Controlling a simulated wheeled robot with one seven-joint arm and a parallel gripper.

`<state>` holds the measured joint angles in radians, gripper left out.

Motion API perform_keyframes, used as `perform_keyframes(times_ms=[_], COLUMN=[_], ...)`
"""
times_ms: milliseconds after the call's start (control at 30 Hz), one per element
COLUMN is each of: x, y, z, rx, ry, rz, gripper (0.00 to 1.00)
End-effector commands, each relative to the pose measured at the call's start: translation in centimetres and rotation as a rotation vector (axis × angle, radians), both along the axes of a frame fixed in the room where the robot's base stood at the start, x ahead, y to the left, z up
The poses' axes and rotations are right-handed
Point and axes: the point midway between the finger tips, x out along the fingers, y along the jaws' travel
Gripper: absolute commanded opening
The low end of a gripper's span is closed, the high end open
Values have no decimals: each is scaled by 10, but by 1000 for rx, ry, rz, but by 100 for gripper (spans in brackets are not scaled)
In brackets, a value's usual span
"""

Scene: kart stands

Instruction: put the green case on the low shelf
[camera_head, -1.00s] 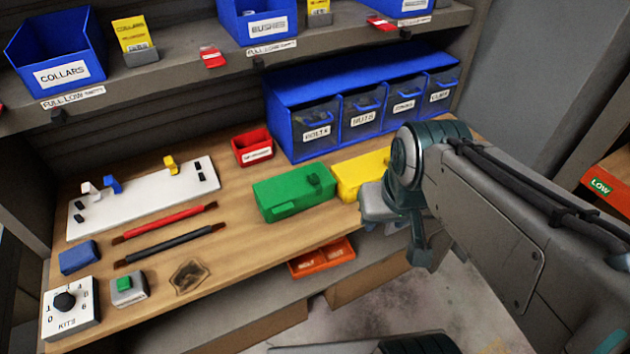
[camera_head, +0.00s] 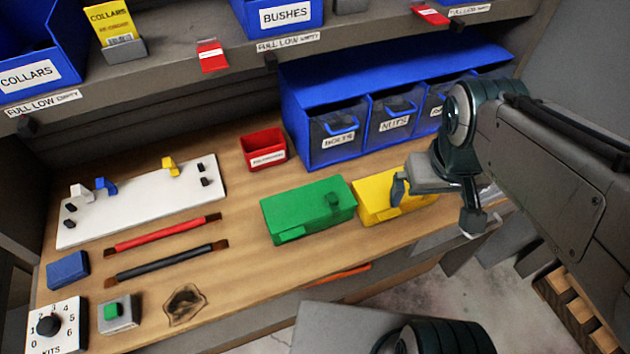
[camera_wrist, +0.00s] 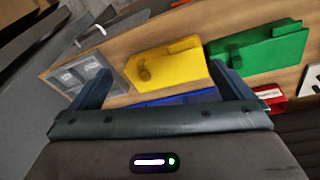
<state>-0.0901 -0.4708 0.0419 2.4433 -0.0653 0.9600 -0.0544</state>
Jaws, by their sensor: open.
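The green case (camera_head: 308,212) lies on the wooden bench, left of a yellow case (camera_head: 378,200), with a dark green knob on top and a lighter green piece along its front. It also shows in the wrist view (camera_wrist: 258,50) at upper right. My gripper (camera_head: 436,206) is at the yellow case's right end, with no hold on the green case. In the wrist view my gripper (camera_wrist: 160,72) has its fingers spread with nothing held; the yellow case (camera_wrist: 168,62) appears between and beyond them. I cannot make out the low shelf for certain; the space under the bench is mostly hidden.
A blue drawer unit (camera_head: 340,95) stands behind the cases, beside a red bin (camera_head: 264,150). An upper shelf (camera_head: 225,85) with bins overhangs the bench. A white board (camera_head: 140,205), red and black rods, and a dial box (camera_head: 52,325) are left. Bare wood lies before the green case.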

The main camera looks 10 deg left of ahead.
Motion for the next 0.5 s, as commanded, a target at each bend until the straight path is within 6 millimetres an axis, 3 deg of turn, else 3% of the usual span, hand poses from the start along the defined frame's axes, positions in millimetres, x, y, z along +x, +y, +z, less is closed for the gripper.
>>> perform_keyframes(times_ms=[267,500], x=[33,43], y=[75,167], z=[-19,-42], rx=[-304,-593], ry=[239,398], rz=[592,1102], gripper=[100,100])
